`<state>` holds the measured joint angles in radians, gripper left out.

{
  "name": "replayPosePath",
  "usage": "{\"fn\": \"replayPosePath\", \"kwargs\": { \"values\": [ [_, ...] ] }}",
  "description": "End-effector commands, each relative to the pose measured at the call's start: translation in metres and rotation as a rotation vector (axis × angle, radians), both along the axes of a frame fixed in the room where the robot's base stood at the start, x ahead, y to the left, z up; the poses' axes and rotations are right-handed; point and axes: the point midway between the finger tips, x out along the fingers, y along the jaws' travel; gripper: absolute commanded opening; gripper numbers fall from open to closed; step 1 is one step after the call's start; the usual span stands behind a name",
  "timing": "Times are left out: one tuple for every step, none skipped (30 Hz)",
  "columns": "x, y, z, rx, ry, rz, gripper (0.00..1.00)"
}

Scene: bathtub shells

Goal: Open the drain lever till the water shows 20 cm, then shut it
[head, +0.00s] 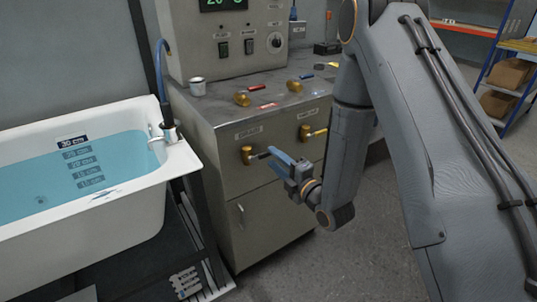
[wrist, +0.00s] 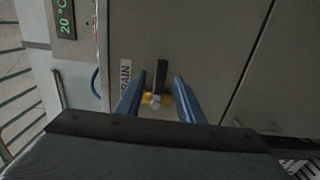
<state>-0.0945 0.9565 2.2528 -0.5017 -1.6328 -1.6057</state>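The drain lever (head: 262,155) has a black handle on a brass valve (head: 247,154) on the cabinet front. In the wrist view the black handle (wrist: 161,74) stands between the fingertips, beside a label reading "DRAIN" (wrist: 125,75). My gripper (head: 281,160) has blue fingers and is at the lever. In the wrist view its fingers (wrist: 157,90) are spread, with a gap on each side of the handle. The white tub (head: 140,207) holds blue water (head: 40,172). Its surface lies just under the dark 30 cm plate (head: 72,142); the lower marks look submerged.
Several brass and red pieces and a metal cup (head: 197,87) are on top. A control box (head: 225,45) stands behind. Open floor (head: 350,235) lies right of the cabinet.

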Motion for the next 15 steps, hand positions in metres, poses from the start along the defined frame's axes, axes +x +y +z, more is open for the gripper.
{"fn": "replayPosePath", "kwargs": {
  "values": [
    [0.007,0.006,0.001,0.000,0.000,0.002,0.34],
    [0.011,0.008,0.001,0.001,-0.001,0.002,0.34],
    [0.015,0.012,0.001,0.000,0.000,0.001,0.34],
    [0.019,0.014,0.000,0.000,0.000,0.001,0.34],
    [0.022,0.016,0.000,-0.001,0.001,0.001,0.34],
    [0.026,0.018,0.000,0.000,0.001,0.001,0.34],
    [0.028,0.020,0.000,0.000,0.001,0.001,0.34],
    [0.031,0.022,0.000,0.000,0.001,0.000,0.34],
    [0.033,0.023,-0.001,0.001,0.003,0.000,0.34],
    [0.034,0.024,-0.001,0.000,0.004,0.000,0.34],
    [0.035,0.025,-0.001,0.001,0.004,0.000,0.34],
    [0.037,0.025,0.000,0.001,0.003,0.000,0.34],
    [0.037,0.026,0.000,0.001,0.003,0.000,0.34],
    [0.038,0.026,0.000,0.001,0.003,0.000,0.34],
    [0.038,0.026,0.000,0.001,0.003,-0.001,0.34]
  ]
}}
